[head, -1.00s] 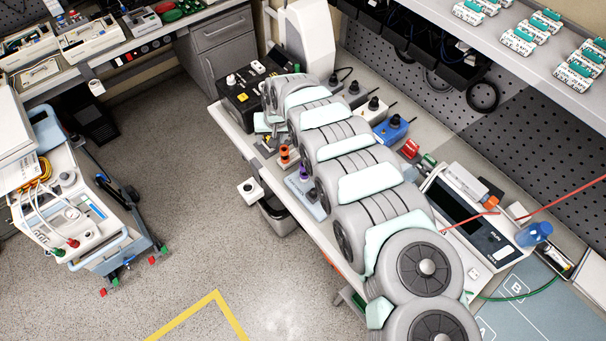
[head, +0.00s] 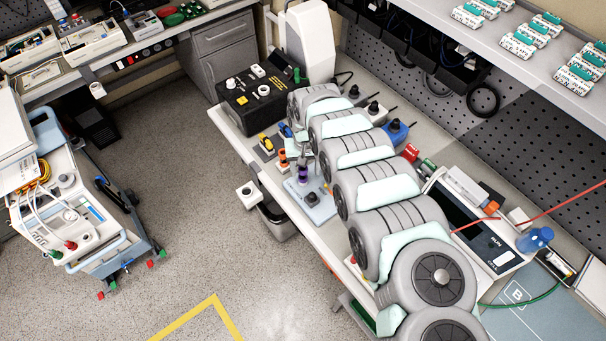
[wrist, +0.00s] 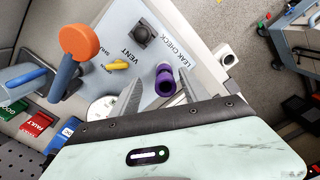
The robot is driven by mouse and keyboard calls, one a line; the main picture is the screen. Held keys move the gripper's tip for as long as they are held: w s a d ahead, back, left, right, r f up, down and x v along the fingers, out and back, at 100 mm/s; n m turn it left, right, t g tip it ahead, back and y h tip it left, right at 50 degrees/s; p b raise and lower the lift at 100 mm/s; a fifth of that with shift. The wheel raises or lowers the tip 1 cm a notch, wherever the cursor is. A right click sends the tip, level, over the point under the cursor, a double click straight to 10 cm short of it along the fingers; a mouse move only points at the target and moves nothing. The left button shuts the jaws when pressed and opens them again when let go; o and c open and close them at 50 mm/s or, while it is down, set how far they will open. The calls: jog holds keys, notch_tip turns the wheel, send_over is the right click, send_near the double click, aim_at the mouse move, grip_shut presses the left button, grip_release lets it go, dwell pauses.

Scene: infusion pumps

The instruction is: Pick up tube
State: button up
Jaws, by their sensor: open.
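A purple tube (wrist: 164,82) stands on a light grey-blue plate (wrist: 205,62) lettered VENT and LEAK CHECK. In the wrist view its dark round open end faces the camera. My gripper (wrist: 161,76) is open, with one finger on each side of the tube. I cannot tell whether either finger touches it. The purple tube also shows in the head view (head: 303,173), close beside my gripper, with the plate (head: 322,212) under it.
The plate carries a black knob (wrist: 142,33) and a small yellow lever (wrist: 117,66). An orange-topped post (wrist: 80,42) and a blue lever (wrist: 25,77) stand to the left. A black box (head: 255,100) sits at the bench's far end.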

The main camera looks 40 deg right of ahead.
aim_at(303, 176)
jog(key=shift+w+a+f, duration=0.1)
jog(key=shift+w+f, duration=0.1)
jog(key=shift+f, duration=0.45)
jog(key=shift+w+a+f, duration=0.1)
jog(key=shift+w+f, duration=0.1)
jog(key=shift+f, duration=0.45)
jog(key=shift+d+f, duration=0.1)
jog(key=shift+f, duration=1.15)
grip_shut()
